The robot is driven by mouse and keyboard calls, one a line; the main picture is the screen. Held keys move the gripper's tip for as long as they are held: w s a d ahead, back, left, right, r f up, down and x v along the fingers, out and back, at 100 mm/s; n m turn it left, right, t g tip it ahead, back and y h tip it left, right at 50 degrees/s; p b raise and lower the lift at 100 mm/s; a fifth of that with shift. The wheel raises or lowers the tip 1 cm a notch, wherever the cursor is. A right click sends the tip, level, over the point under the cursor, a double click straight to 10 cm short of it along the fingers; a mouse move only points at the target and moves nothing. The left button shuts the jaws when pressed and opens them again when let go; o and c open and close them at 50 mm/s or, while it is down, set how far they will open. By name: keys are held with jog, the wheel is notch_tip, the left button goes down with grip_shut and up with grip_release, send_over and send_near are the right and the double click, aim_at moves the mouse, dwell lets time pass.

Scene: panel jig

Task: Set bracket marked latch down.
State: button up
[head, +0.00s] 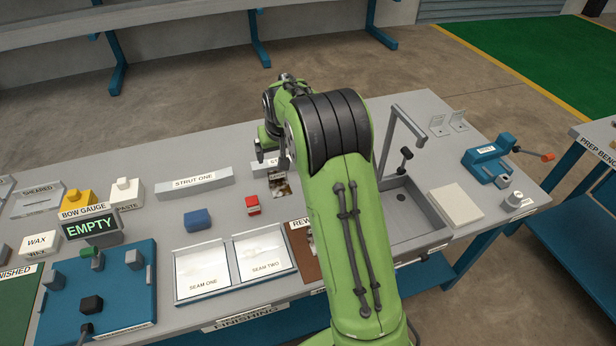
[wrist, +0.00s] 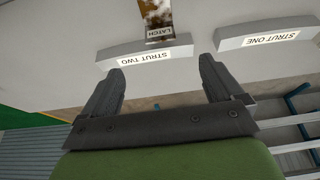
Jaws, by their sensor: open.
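A mottled brown-and-white piece (wrist: 156,12) with a dark plate marked LATCH (wrist: 168,38) shows at the top of the wrist view, cut off by the frame edge. In the head view the mottled piece (head: 281,184) lies on the grey bench, partly hidden by my arm. A pale bar marked STRUT TWO (wrist: 125,50) is beside the LATCH plate, nearer my gripper. My gripper (wrist: 162,66) is open with nothing between its fingers. In the head view my gripper (head: 270,155) is low over the bench by the struts, partly hidden.
A pale bar marked STRUT ONE (head: 195,183) is left of my gripper. A red block (head: 253,205) and a blue block (head: 198,219) stand nearby. Two white trays (head: 235,262), marked SEAM ONE and SEAM TWO, lie in front. A sink (head: 405,215) with a tap is on the right.

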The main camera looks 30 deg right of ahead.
aim_at(277, 173)
jog(key=b+x, duration=0.1)
jog(key=x, duration=1)
jog(key=b+x, duration=0.1)
jog(key=x, duration=0.4)
jog(key=shift+w+d, duration=0.1)
jog(key=shift+r, duration=0.1)
jog(key=c, duration=1.3)
notch_tip(277, 173, up, 10)
jog(key=shift+r+p, duration=0.1)
jog(key=shift+p, duration=0.75)
